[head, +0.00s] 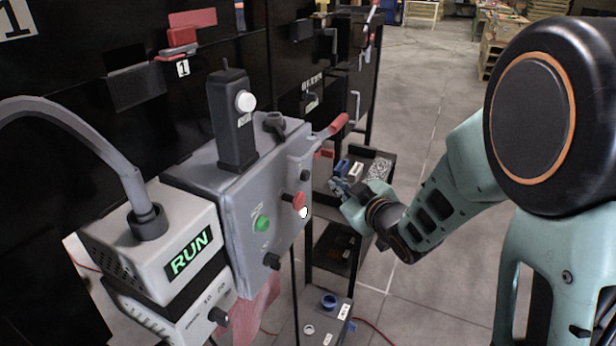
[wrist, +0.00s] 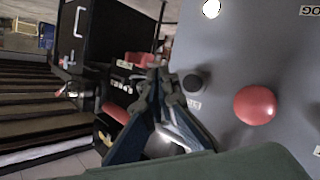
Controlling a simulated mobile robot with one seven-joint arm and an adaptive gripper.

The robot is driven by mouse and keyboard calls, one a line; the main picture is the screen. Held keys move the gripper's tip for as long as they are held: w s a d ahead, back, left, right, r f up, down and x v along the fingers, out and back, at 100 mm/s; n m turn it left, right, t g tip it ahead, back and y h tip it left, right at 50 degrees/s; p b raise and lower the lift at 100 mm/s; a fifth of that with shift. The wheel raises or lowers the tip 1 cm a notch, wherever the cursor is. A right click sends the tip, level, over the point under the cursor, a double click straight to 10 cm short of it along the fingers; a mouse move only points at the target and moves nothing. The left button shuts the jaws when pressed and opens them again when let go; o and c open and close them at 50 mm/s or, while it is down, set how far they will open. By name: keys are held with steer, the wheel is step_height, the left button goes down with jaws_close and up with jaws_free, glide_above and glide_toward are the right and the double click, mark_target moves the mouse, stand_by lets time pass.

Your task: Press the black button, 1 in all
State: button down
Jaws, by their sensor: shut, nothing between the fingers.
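The black button (wrist: 193,83) is a small dark round cap on the grey panel in the wrist view, with a white label beside it. It appears in the head view as a small dark knob (head: 304,175) on the right face of the grey control box (head: 238,190). My gripper (head: 341,187) is shut and empty, to the right of that face with a visible gap in the head view. In the wrist view, my gripper's fingertips (wrist: 164,82) appear just left of the black button. I cannot tell the exact distance between them.
A red mushroom button (head: 299,200) sits close to the black button and also shows in the wrist view (wrist: 255,105). A green button (head: 262,223) and another black knob (head: 271,261) share the box. A red-handled lever (head: 332,128) sticks out above. Open floor (head: 430,90) lies right.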

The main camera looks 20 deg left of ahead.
steer(key=shift+w+a+b, duration=0.15)
steer(key=shift+a+b, duration=0.1)
steer(key=shift+a, duration=0.75)
steer(key=shift+w+a+b, duration=0.1)
steer(key=shift+a+b, duration=0.15)
steer(key=shift+a, duration=0.75)
steer(key=shift+a, duration=0.1)
steer(key=shift+a+b, duration=0.3)
steer(key=shift+b, duration=0.05)
steer(key=shift+w+a+b, duration=0.1)
steer(key=shift+a+b, duration=0.2)
steer(key=shift+a, duration=0.3)
stand_by(0.6)
steer(key=shift+d, duration=0.95)
steer(key=shift+d, duration=0.15)
steer(key=shift+s+d, duration=0.25)
steer(key=shift+d, duration=0.95)
steer(key=shift+s+d, duration=0.2)
steer(key=shift+d, duration=1)
